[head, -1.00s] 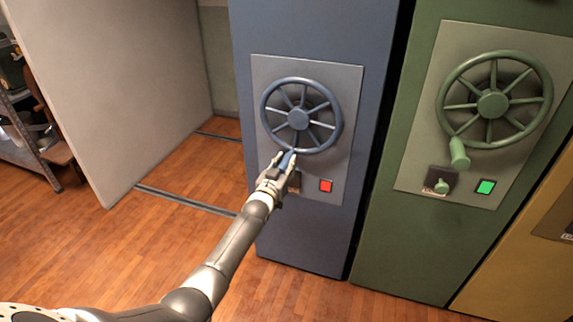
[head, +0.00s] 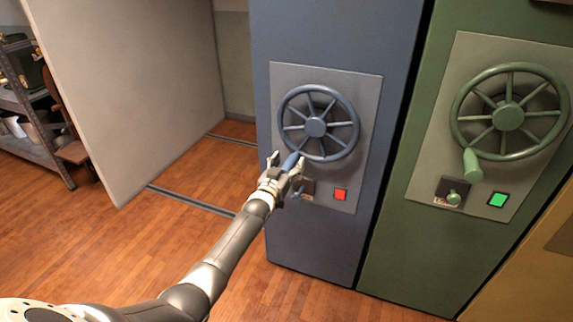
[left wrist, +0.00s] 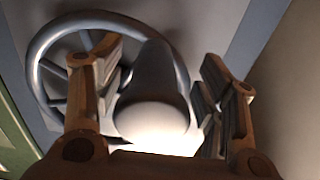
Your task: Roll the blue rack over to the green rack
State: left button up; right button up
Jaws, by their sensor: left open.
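The blue rack (head: 315,235) stands upright in the middle of the head view, with a blue spoked wheel (head: 316,127) on its grey panel. The green rack (head: 395,250) stands just right of it, with a narrow dark gap between. My left gripper (head: 285,163) is open at the lower left of the blue wheel, around its handle. In the left wrist view the handle (left wrist: 155,85) lies between the two spread fingers, with the wheel rim (left wrist: 35,75) behind. Whether the fingers touch the handle is unclear. My right gripper is out of view.
The blue panel has a red lit button (head: 340,195); the green panel has a green one (head: 497,200). A yellow rack (head: 530,270) stands at far right. A pale panel (head: 135,90) stands left, beyond floor rails (head: 190,199). Wooden floor is open in front.

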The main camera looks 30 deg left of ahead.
pick_arm(q)
jog(key=shift+d, duration=0.1)
jog(key=shift+s+r+p, duration=0.1)
jog(key=shift+s+p, duration=0.15)
jog(key=shift+p, duration=0.2)
jog(key=shift+s+d+r+p, duration=0.1)
jog(key=shift+s+d+p, duration=0.05)
jog(key=shift+s+p, duration=0.95)
jog(key=s+p, duration=0.5)
jog(key=s, duration=0.2)
jog(key=shift+d+p, duration=0.3)
jog(key=shift+s+f, duration=0.1)
jog(key=shift+f, duration=0.1)
